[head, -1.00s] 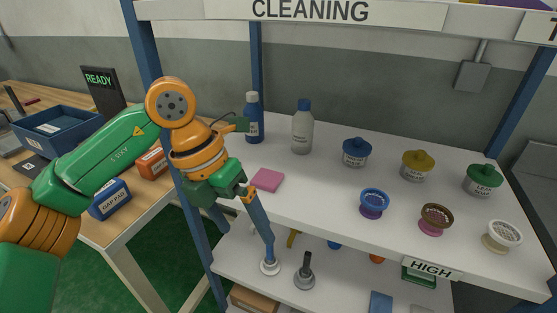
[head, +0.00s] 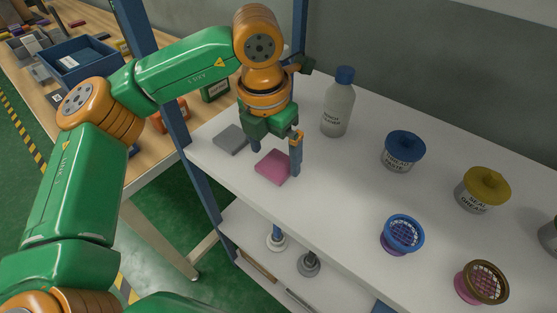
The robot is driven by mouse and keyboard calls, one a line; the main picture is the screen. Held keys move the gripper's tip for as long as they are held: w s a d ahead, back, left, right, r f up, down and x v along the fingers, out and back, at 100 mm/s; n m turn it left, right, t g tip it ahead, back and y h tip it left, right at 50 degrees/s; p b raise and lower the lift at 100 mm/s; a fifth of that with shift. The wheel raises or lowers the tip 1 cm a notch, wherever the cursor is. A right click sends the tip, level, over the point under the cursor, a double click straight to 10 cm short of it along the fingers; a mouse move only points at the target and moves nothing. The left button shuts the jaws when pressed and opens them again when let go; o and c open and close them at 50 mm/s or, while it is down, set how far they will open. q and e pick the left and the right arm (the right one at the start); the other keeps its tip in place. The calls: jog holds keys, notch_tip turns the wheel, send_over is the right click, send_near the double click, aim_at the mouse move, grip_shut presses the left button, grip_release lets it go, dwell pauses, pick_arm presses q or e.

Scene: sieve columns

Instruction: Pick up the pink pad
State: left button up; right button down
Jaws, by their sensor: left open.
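The pink pad (head: 273,167) lies flat on the white upper shelf, near its left front edge, in the head view. My left gripper (head: 276,157) is over the pad, pointing down, with its fingers apart. One finger is beyond the pad's left side and the other is at its right side. I cannot tell how high the fingertips are above the shelf, and nothing shows between them. My right gripper is not in view.
A grey pad (head: 231,139) lies just left of the pink pad. A white bottle (head: 338,106), a blue-lidded jar (head: 403,151), a yellow-lidded jar (head: 482,189), a blue sieve cup (head: 402,234) and a brown sieve cup (head: 481,282) stand to the right. A blue post (head: 175,120) rises at left.

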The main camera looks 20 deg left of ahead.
pick_arm(q)
jog(key=shift+w+d+f, duration=0.1)
jog(key=shift+w+f, duration=0.05)
jog(key=shift+f, duration=0.4)
jog(key=shift+w+f, duration=0.15)
jog(key=shift+f, duration=0.4)
jog(key=c, duration=1.2)
jog(key=shift+o, duration=0.2)
jog(key=shift+r, duration=0.55)
notch_tip(320, 180, up, 2)
jog(key=shift+r, duration=0.1)
jog(key=s+d+b, duration=0.3)
jog(key=s+d, duration=0.1)
jog(key=s, duration=0.4)
jog(key=s+d+b, duration=0.3)
jog(key=s+d, duration=0.1)
jog(key=s, duration=0.4)
jog(key=shift+d+r, duration=0.15)
jog(key=shift+d, duration=0.05)
